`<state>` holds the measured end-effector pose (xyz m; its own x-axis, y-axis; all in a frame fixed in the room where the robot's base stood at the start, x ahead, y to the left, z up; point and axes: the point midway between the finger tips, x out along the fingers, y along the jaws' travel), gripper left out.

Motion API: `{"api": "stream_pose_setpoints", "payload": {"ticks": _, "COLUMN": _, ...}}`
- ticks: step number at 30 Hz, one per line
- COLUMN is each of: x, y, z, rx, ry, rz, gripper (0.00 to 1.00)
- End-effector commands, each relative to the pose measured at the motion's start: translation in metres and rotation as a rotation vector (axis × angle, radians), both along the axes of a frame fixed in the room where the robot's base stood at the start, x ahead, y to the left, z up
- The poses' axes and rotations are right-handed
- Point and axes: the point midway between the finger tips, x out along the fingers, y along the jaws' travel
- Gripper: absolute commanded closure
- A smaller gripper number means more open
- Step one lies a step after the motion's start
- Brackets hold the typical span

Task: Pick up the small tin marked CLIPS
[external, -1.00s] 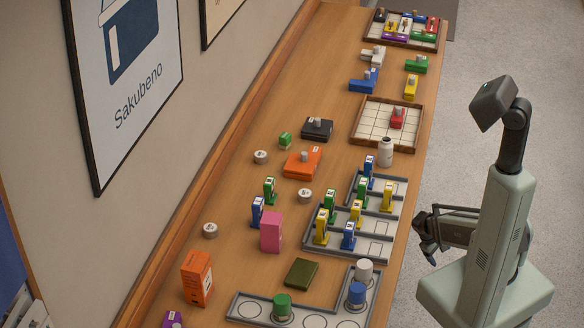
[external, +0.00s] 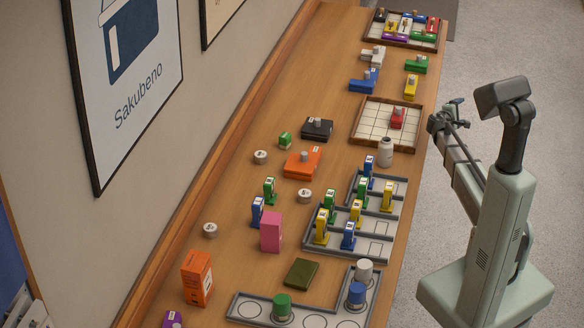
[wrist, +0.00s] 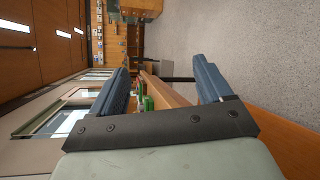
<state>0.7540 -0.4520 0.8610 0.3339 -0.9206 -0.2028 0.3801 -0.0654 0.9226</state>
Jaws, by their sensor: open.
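Three small round pale tins lie on the wooden counter: one (external: 260,157) left of the orange block, one (external: 304,196) near the middle, and one (external: 210,230) nearer the wall. Their labels are too small to read, so I cannot tell which is marked CLIPS. My gripper (external: 447,113) is open and empty, raised by the counter's right edge near the gridded tray, well away from the tins. In the wrist view its two blue-grey fingers (wrist: 165,80) are spread apart, and no tin can be made out between them.
Upright coloured pieces stand in grey trays (external: 313,254) on the counter's right side. A pink box (external: 271,232), orange block (external: 302,163) and black block (external: 317,128) stand among the tins.

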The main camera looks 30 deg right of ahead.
Motion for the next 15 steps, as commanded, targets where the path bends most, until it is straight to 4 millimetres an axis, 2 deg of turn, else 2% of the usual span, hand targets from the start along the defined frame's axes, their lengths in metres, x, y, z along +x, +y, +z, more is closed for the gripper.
{"api": "stream_pose_setpoints", "payload": {"ticks": 1, "x": 0.02, "y": 0.007, "z": 0.024, "rx": -0.032, "ry": 0.005, "rz": 0.016, "gripper": 0.21}}
{"api": "stream_pose_setpoints", "payload": {"ticks": 3, "x": 0.045, "y": 0.023, "z": 0.054, "rx": -0.066, "ry": 0.017, "rz": 0.035, "gripper": 0.21}}
{"api": "stream_pose_setpoints", "payload": {"ticks": 6, "x": 0.08, "y": 0.063, "z": 0.083, "rx": -0.068, "ry": 0.024, "rz": 0.059, "gripper": 0.21}}
{"api": "stream_pose_setpoints", "payload": {"ticks": 9, "x": 0.106, "y": 0.107, "z": 0.09, "rx": -0.023, "ry": 0.02, "rz": 0.077, "gripper": 0.21}}
{"api": "stream_pose_setpoints", "payload": {"ticks": 11, "x": 0.119, "y": 0.135, "z": 0.09, "rx": 0.017, "ry": 0.017, "rz": 0.087, "gripper": 0.21}}
{"api": "stream_pose_setpoints", "payload": {"ticks": 15, "x": 0.146, "y": 0.206, "z": 0.084, "rx": 0.123, "ry": 0.018, "rz": 0.114, "gripper": 0.21}}
